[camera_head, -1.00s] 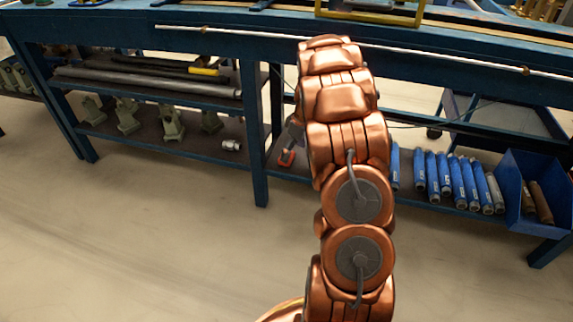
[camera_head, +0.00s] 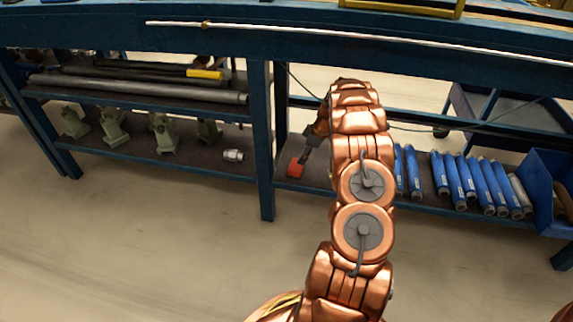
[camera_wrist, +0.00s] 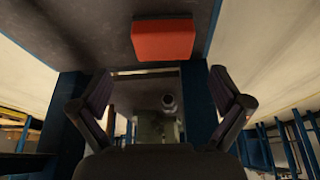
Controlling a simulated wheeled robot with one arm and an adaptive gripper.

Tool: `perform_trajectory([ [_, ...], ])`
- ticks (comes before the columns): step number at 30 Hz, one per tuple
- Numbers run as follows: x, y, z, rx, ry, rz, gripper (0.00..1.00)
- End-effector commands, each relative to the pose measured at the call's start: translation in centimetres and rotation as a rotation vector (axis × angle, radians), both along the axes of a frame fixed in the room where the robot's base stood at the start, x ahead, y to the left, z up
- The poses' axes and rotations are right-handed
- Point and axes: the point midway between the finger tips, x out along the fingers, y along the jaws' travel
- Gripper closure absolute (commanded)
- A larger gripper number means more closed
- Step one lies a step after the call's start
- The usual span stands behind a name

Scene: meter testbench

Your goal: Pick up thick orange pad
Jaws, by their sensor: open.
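The thick orange pad (camera_head: 296,167) lies on the lower shelf, just right of the blue table leg, in the head view. In the wrist view the pad (camera_wrist: 164,39) is a red-orange block at top centre, beyond the fingertips. My gripper (camera_wrist: 160,90) is open, with two dark fingers spread apart and nothing between them. In the head view my gripper (camera_head: 309,145) reaches down beside the pad from the right. My copper arm hides part of the shelf behind it. Whether a finger touches the pad cannot be told from the head view.
The blue table leg (camera_head: 262,140) stands close left of the pad. A small silver fitting (camera_head: 233,155) and several grey-green stands (camera_head: 163,132) are on the left shelf. Several blue cylinders (camera_head: 468,182) and a blue bin (camera_head: 540,190) are on the right. The upper bench edge (camera_head: 300,35) overhangs.

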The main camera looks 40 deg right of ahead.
Motion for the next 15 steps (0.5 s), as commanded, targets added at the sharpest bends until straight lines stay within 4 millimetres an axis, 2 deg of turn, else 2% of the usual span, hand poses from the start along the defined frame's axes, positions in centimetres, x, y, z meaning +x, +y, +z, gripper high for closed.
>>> perform_trajectory([
  [6,1.3,1.3,-2.1,0.001,0.001,0.018,0.0],
  [11,1.7,1.7,-2.9,0.001,0.001,0.021,0.0],
  [15,2.0,2.0,-4.7,0.0,0.001,0.022,0.0],
])
